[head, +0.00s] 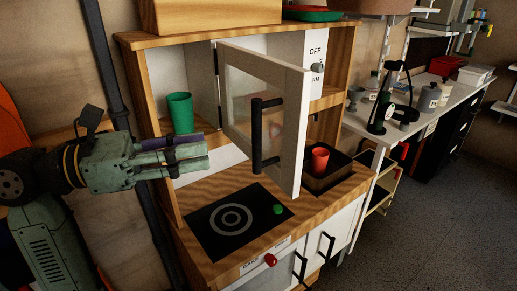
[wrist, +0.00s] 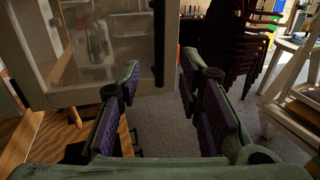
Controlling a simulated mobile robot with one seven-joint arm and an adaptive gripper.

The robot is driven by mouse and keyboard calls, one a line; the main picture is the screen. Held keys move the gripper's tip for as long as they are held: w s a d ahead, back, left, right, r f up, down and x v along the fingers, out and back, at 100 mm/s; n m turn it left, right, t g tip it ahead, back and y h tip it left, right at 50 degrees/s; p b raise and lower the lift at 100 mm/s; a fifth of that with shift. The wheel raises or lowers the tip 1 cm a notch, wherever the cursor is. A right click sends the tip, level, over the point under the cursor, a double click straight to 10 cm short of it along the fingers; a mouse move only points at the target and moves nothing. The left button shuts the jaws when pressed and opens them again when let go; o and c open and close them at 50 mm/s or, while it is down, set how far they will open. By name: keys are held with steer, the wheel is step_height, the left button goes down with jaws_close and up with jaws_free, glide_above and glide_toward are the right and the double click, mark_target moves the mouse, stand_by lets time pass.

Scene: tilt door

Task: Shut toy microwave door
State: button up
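The toy microwave door (head: 290,85), white-framed with a clear pane, stands swung open out of the wooden toy kitchen. Its black bar handle (head: 257,135) is on the side facing my gripper. My gripper (head: 206,151) is left of the handle in the head view, fingers pointing right toward the door, apart from it. In the wrist view the door (wrist: 40,92) fills the upper left. The handle (wrist: 159,45) shows ahead, between the fingertip directions. My gripper (wrist: 160,75) is open with nothing between its purple-padded fingers.
A green cup (head: 180,112) stands on the shelf left of the door. A red cup (head: 320,160) stands in the sink right of it. A black hob (head: 235,222) lies on the counter below. In the wrist view, stacked chairs (wrist: 240,45) stand in the background.

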steer(key=p, duration=0.3)
glide_above(256, 172)
steer(key=shift+w+f, duration=0.1)
steer(key=shift+w, duration=0.25)
steer(key=shift+c, duration=0.2)
jaws_close()
stand_by(0.4)
